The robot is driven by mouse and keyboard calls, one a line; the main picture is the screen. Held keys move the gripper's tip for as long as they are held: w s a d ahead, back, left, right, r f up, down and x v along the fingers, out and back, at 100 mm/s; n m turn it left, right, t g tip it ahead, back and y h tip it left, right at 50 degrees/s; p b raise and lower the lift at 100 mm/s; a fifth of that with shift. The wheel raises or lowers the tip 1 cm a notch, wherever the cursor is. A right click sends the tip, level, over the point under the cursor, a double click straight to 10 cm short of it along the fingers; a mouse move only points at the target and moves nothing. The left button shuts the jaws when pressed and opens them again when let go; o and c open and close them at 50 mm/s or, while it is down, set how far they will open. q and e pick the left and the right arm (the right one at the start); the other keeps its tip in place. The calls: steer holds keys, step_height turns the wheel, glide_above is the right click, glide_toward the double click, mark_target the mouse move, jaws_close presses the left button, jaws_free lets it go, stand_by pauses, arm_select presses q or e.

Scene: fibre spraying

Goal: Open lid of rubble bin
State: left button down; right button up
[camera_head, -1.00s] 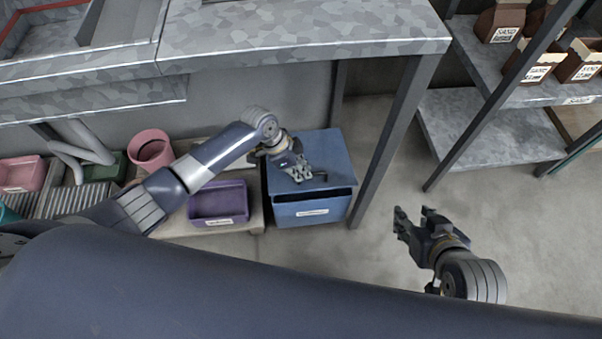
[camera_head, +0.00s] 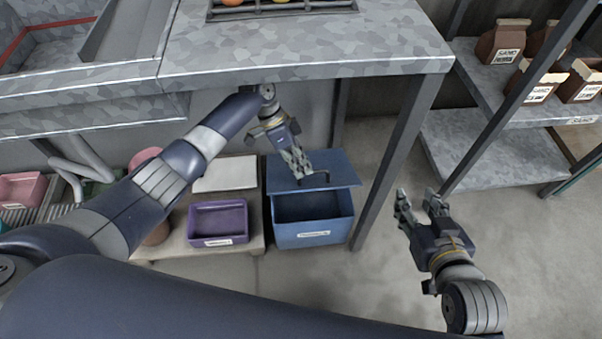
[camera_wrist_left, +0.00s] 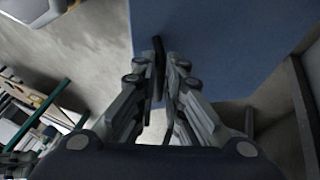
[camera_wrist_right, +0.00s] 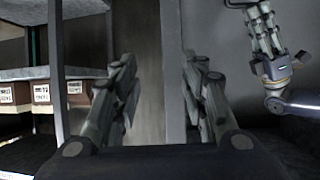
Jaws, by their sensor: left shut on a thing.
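The blue rubble bin (camera_head: 312,236) stands on the floor under the metal table. Its blue lid (camera_head: 338,164) is partly raised, tilted up at the back, and the front of the bin's dark inside shows. My left gripper (camera_head: 302,176) is at the lid's front area, shut on the dark lid handle (camera_head: 322,174). In the left wrist view the fingers close around the dark handle (camera_wrist_left: 158,62) against the blue lid (camera_wrist_left: 215,35). My right gripper (camera_head: 420,196) is open and empty over the floor to the right of the bin; its spread fingers (camera_wrist_right: 165,95) show in the right wrist view.
A purple bin (camera_head: 218,222) stands just left of the rubble bin on a low platform. A table leg (camera_head: 398,160) rises close to the bin's right side. The metal tabletop (camera_head: 300,45) overhangs behind. The floor at lower right is clear.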

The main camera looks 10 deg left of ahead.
arm_select(q)
steer(key=shift+w+a+r+g+b, duration=0.25)
steer(key=shift+w+r+g+b, duration=0.25)
steer(key=shift+w+r+b, duration=0.35)
steer(key=shift+w, duration=0.1)
arm_select(e)
steer(key=w+a+r+t+y, duration=0.2)
steer(key=r+t, duration=0.4)
steer(key=r, duration=0.4)
steer(key=shift+w+a+r, duration=0.15)
steer(key=shift+w+r, duration=0.1)
steer(key=shift+w, duration=0.4)
steer(key=shift+c, duration=0.2)
